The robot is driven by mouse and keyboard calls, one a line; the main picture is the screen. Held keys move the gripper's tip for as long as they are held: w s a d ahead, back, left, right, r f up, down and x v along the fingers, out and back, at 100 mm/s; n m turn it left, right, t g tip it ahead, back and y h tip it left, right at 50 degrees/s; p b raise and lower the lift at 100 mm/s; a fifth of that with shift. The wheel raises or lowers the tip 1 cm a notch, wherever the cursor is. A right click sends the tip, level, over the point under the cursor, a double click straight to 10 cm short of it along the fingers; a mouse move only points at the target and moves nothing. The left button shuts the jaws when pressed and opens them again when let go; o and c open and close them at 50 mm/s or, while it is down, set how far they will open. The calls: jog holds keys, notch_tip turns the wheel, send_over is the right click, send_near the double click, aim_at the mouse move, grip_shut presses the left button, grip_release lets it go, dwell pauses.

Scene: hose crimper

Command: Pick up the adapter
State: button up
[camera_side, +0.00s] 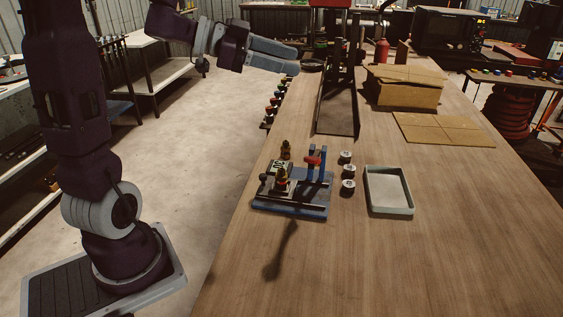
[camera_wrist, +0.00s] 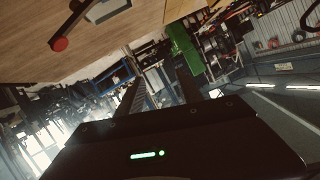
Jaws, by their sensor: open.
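Two brass-coloured fittings show in the side view. One fitting (camera_side: 285,150) stands upright behind a small blue-based fixture (camera_side: 300,208), and the other (camera_side: 282,180) is on the fixture's left part. Three short silver cylinders (camera_side: 347,172) stand in a row just right of the fixture. I cannot tell for certain which of these is the adapter. My gripper (camera_side: 296,59) is raised at the upper left of the table, far from all of them. In the wrist view its fingers (camera_wrist: 160,88) are apart, with nothing visible between them.
A grey tray (camera_side: 389,191) lies right of the cylinders. A dark upright press (camera_side: 338,110) and a cardboard box (camera_side: 404,88) with a flat cardboard sheet (camera_side: 443,128) stand farther back. The table's front and right (camera_side: 440,265) are clear.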

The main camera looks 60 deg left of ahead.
jog(key=s+f+g+h, duration=0.3)
jog(key=s+f+g, duration=0.1)
jog(key=s, duration=0.3)
send_near(285, 173)
jog(key=shift+m, duration=0.3)
jog(key=x, duration=0.3)
jog(key=f+x, duration=0.1)
jog(key=x, duration=0.1)
jog(key=shift+w+a, duration=0.1)
jog(key=shift+a, duration=0.15)
jog(key=x, duration=0.6)
jog(key=shift+w+d+r, duration=0.2)
jog(key=shift+d+r, duration=0.1)
jog(key=shift+d, duration=0.05)
jog(key=shift+w+d, duration=0.15)
grip_shut()
